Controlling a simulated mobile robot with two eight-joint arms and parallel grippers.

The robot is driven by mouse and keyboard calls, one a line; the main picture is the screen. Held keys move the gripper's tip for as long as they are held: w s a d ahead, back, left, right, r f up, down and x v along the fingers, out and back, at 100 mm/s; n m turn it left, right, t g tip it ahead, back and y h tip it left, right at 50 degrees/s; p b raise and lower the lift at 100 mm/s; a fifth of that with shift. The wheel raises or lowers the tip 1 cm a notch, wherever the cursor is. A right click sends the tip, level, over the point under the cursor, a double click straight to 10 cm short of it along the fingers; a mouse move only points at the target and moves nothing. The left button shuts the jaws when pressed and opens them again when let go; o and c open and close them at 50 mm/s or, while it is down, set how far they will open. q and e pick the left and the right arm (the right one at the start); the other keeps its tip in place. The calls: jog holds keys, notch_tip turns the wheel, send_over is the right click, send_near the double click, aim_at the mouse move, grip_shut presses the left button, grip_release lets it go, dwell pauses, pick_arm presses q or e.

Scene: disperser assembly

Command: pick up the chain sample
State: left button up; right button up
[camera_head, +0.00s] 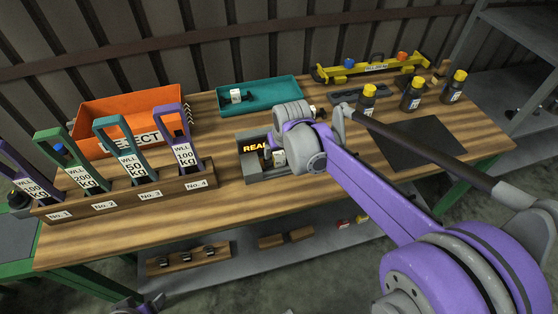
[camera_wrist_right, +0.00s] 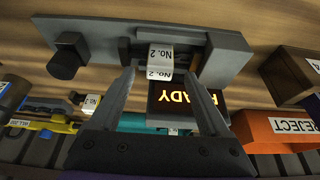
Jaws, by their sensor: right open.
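A white tag marked No. 2 (camera_wrist_right: 160,57), which looks like the chain sample's tag, sits at the grey test device (camera_wrist_right: 215,62) with the lit READY display (camera_wrist_right: 188,103). The device also shows in the head view (camera_head: 262,172). In the wrist view my right gripper (camera_wrist_right: 160,78) is open, its two fingers on either side of the tag. I cannot tell whether they touch it. In the head view my right wrist covers part of the device and hides the fingers. Any chain links are not clear.
A teal tray (camera_head: 285,99) holds another white-tagged dark piece (camera_head: 238,97). An orange REJECT bin (camera_head: 95,108) and a wooden rack (camera_head: 120,200) of tagged slings stand left.

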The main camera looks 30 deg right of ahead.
jog(key=shift+x, duration=1.15)
grip_shut()
